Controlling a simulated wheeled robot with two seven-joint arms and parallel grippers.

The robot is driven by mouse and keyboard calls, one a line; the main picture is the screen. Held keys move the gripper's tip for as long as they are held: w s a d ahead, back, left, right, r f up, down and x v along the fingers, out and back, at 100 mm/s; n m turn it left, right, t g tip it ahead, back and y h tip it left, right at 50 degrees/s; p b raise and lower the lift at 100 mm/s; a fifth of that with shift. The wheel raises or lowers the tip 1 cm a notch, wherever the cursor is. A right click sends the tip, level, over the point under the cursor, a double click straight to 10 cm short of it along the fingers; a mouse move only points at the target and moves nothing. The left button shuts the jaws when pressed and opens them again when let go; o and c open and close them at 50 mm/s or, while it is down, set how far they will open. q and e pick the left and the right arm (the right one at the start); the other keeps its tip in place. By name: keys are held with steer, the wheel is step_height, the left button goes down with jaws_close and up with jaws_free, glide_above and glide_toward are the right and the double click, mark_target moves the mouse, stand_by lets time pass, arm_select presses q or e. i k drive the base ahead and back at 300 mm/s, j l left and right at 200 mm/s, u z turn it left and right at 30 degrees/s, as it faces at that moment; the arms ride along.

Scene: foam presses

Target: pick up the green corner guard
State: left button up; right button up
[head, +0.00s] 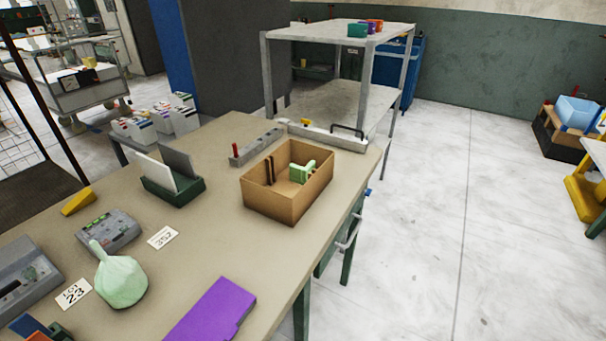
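A light green piece (301,172), which looks like the green corner guard, sits inside an open cardboard box (270,205) on the workbench. It lies toward the right side of the box, and the box wall hides its lower part. Dark brown upright pieces (269,170) stand in the left part of the box. Neither of my grippers is in view.
The workbench (220,245) holds a green holder with panels (173,193), a grey device (108,231), a pale green bag (121,280), a purple item (212,312) and a metal bar (257,147). A metal rack (340,32) stands behind. Open floor lies right.

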mark_target(298, 174)
steer(key=i+l+u, duration=0.15)
steer(key=l, duration=0.2)
steer(key=i+l+u, duration=0.3)
steer(key=l, duration=0.4)
steer(key=i+l+u, duration=0.15)
steer(key=l, duration=0.25)
steer(key=i+l+u, duration=0.1)
steer(key=l, duration=0.3)
steer(key=i+l+u, duration=0.15)
steer(key=l, duration=0.25)
